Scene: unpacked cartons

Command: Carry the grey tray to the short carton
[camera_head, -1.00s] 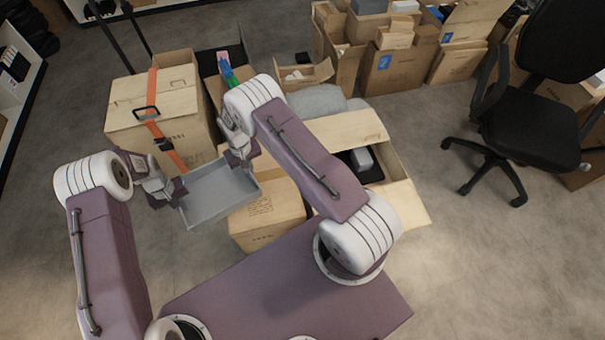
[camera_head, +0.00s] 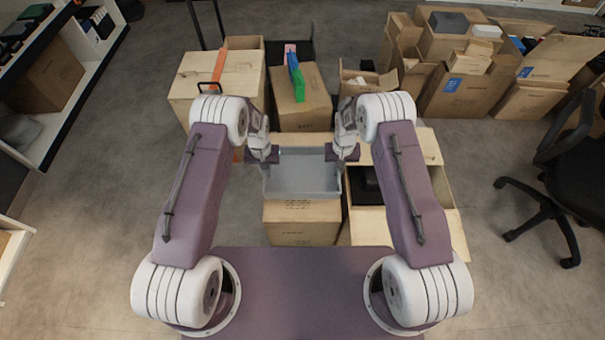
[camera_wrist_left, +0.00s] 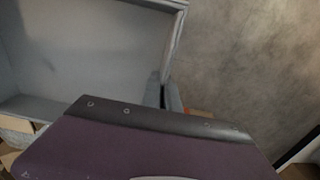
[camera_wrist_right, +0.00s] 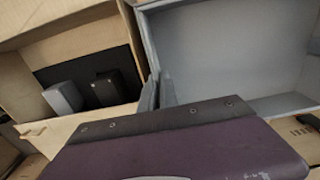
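The grey tray (camera_head: 303,180) is an open, shallow box held level between my two grippers. My left gripper (camera_head: 267,158) is shut on its left wall, and the left wrist view shows the fingers (camera_wrist_left: 163,92) on either side of that wall. My right gripper (camera_head: 340,156) is shut on the right wall, with its fingers (camera_wrist_right: 158,92) likewise around it. Directly under the tray in the head view is a low closed carton (camera_head: 302,222), probably the short carton. The tray hides part of its top, and I cannot tell the gap between them.
An open carton (camera_head: 455,210) with dark items adjoins on the right. Shelving is at far left, a black chair (camera_head: 545,205) at right. Floor on the left is clear.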

